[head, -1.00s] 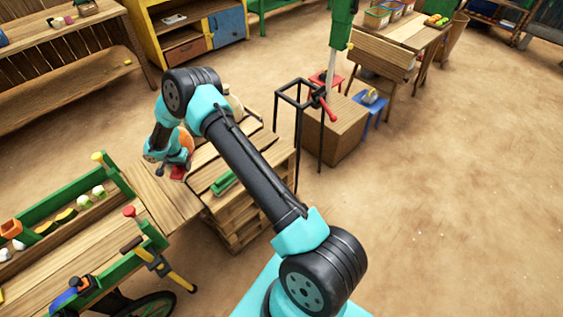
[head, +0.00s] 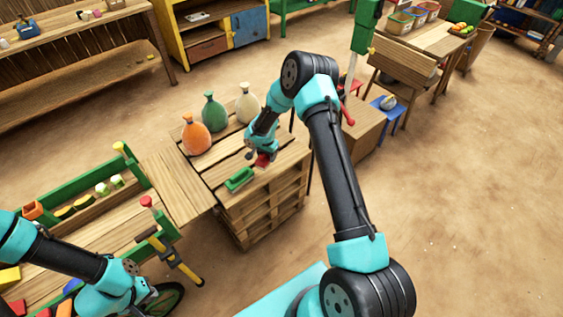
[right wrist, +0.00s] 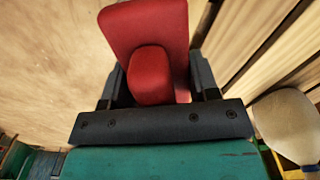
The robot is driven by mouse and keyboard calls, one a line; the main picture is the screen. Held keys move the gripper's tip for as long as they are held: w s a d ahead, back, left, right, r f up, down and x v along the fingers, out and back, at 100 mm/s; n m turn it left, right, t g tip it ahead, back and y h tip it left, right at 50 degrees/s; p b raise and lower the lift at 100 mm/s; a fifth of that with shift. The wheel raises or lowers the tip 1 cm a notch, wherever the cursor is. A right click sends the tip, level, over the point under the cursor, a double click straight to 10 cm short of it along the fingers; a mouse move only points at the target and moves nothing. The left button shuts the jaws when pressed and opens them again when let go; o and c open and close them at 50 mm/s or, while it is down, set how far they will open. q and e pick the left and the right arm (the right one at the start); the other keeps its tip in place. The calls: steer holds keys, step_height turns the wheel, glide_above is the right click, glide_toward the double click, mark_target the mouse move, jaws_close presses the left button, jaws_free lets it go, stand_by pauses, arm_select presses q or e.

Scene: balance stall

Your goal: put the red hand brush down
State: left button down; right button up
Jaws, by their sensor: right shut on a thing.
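My right gripper (head: 259,154) is shut on the red hand brush (head: 263,160), over the right part of the slatted wooden pallet stack (head: 216,172). In the right wrist view the red brush (right wrist: 147,45) sits between the two dark fingers (right wrist: 150,90), its rounded red grip toward the camera. I cannot tell whether the brush touches the slats. A green brush-like thing (head: 239,179) lies on the pallet just left of and nearer than the red one. My left gripper (head: 148,296) is low at the left, over the cart; its jaws are too small and dark to read.
An orange (head: 196,137), a green (head: 214,113) and a cream bottle-shaped thing (head: 247,104) stand at the back of the pallet. The green-edged cart (head: 66,190) is at the left. A wooden box (head: 362,132) stands to the right. Bare floor lies beyond it.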

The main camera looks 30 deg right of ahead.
steer(key=s+a+f+m, duration=0.2)
steer(key=s+m, duration=0.2)
steer(key=s, duration=0.6)
steer(key=shift+s+a, duration=0.35)
steer(key=shift+a, duration=0.05)
steer(key=shift+w, duration=0.1)
steer(key=w+d, duration=0.2)
steer(key=w, duration=0.2)
steer(key=w+d+f, duration=0.1)
steer(key=w+d, duration=0.2)
steer(key=w, duration=0.1)
steer(key=w+d, duration=0.3)
steer(key=w, duration=0.2)
steer(key=shift+f, duration=0.25)
steer(key=shift+w, duration=0.1)
steer(key=shift+w, duration=0.1)
steer(key=shift+w+d+f, duration=0.1)
steer(key=shift+f, duration=1.7)
